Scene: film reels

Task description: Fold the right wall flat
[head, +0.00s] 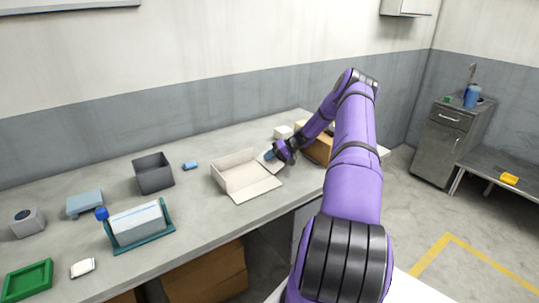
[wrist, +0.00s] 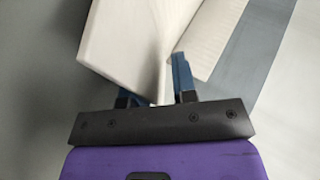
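A cream open-topped box (head: 238,170) lies on the grey table in the head view. Its near wall panel (head: 254,190) lies flat on the table, and its back and left walls stand. My gripper (head: 271,154) is at the box's right side, where the arm partly hides the right wall. In the wrist view my gripper (wrist: 154,82) has its two blue fingers apart. A cream panel (wrist: 135,40) covers part of the left finger and reaches in between the fingers. Another cream panel (wrist: 212,38) lies beside the right finger. I cannot tell whether the fingers touch a panel.
A brown box (head: 318,148) and a small white box (head: 283,132) stand just beyond my gripper. A dark grey bin (head: 153,174), a blue block (head: 190,165) and a teal holder (head: 143,240) are to the left. The table is bare in front of the cream box.

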